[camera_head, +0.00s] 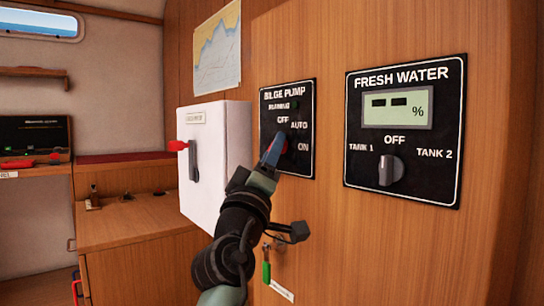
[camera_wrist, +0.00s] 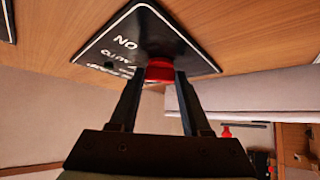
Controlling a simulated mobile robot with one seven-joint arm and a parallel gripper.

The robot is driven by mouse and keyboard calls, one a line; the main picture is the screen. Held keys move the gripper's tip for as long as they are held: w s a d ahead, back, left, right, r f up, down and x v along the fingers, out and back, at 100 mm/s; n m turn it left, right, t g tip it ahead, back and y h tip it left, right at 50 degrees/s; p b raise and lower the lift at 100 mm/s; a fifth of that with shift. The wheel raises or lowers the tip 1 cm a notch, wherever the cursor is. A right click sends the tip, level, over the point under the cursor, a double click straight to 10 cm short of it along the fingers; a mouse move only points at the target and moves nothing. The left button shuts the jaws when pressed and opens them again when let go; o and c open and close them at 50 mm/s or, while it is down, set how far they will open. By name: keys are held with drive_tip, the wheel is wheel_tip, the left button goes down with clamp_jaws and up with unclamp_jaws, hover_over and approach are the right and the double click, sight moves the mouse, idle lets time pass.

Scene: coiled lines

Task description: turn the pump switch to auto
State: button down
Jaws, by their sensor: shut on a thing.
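The black bilge pump panel (camera_head: 303,163) is fixed to the wood wall, with the words OFF, AUTO and ON on it. Its red switch knob (camera_head: 283,138) is mostly hidden behind my gripper (camera_head: 272,152) in the head view. In the wrist view the red knob (camera_wrist: 160,70) sits between the two fingertips of my gripper (camera_wrist: 161,80), which is shut on it. The panel (camera_wrist: 118,42) shows sideways behind it there. Which mark the knob points to cannot be told.
A fresh water panel (camera_head: 405,130) with a grey knob is on the right. A white box (camera_head: 224,150) with a red-tipped lever (camera_head: 190,155) juts out on the left, close to my arm. A green-handled key (camera_head: 266,268) hangs below. A chart (camera_head: 217,50) is above.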

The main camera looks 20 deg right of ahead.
drive_tip(key=shift+c, duration=1.8)
unclamp_jaws()
drive_tip(key=p+v, duration=0.2)
drive_tip(key=v, duration=1.1)
drive_tip(key=s+a+r+m+t+y+p, duration=0.2)
drive_tip(key=s+a+r+t+y+p, duration=0.15)
drive_tip(key=s+r+y, duration=0.45)
drive_tip(key=s+a+r+m+t+y+p, duration=0.3)
drive_tip(key=s+a+r+y, duration=0.15)
drive_tip(key=s+r, duration=0.65)
wheel_tip(320, 180, up, 39)
drive_tip(key=a+p, duration=0.1)
drive_tip(key=p, duration=3.6)
drive_tip(key=shift+w+n+p, duration=0.3)
drive_tip(key=shift+w, duration=0.15)
